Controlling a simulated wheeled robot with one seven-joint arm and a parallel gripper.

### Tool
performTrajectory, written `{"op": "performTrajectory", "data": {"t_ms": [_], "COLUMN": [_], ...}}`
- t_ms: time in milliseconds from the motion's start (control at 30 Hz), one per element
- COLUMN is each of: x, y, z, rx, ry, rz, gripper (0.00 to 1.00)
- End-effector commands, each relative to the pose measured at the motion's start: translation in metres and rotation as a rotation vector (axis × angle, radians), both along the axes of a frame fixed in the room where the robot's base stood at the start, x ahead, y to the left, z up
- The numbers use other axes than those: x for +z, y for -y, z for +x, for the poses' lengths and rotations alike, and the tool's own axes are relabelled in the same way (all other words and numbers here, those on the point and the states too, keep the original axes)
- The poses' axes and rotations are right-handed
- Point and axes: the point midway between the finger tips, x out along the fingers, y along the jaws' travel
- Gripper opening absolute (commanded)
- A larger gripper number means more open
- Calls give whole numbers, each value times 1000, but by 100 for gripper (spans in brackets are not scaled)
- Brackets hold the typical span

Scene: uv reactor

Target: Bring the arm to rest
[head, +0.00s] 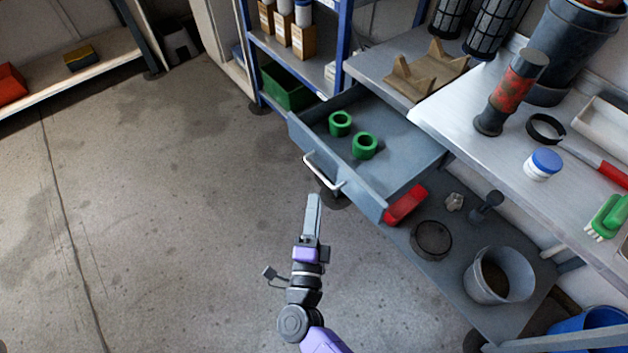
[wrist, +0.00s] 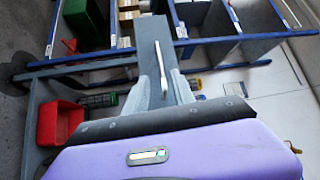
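My gripper (head: 314,197) hangs over the floor, just short of the drawer handle in the head view. In the wrist view its two pale fingers (wrist: 164,82) stand apart, with nothing seen held between them. The drawer (head: 296,133) is pulled out, and two green rings (head: 365,146) lie in it. Its white handle (head: 322,172) also shows in the wrist view, between and beyond the fingers. I cannot tell the exact gap from fingers to handle, but they look apart in the head view.
A red bin (head: 406,205) sits beside the drawer on the lower shelf, with a grey bucket (head: 499,276) to its right. A metal bench top (head: 465,115) carries a red-and-dark cylinder (head: 512,91). The floor (head: 150,220) on the left is clear.

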Motion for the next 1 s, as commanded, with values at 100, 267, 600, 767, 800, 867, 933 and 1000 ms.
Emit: {"op": "performTrajectory", "data": {"t_ms": [100,267,600,767,800,867,933,1000], "x": [0,-1,65,89,93,101,110,118], "y": [0,-1,-41,-24,-17,-5,11,27], "z": [0,0,-14,-48,-58,-74,-94,-115], "rx": [0,4,188,229,235,242,244,245], "ry": [0,-4,107,138,139,138,131,113], "rz": [0,-11,-250,-432,-481,-560,-657,-755], "gripper": [31,31,31,31,31,31,31,31]}}
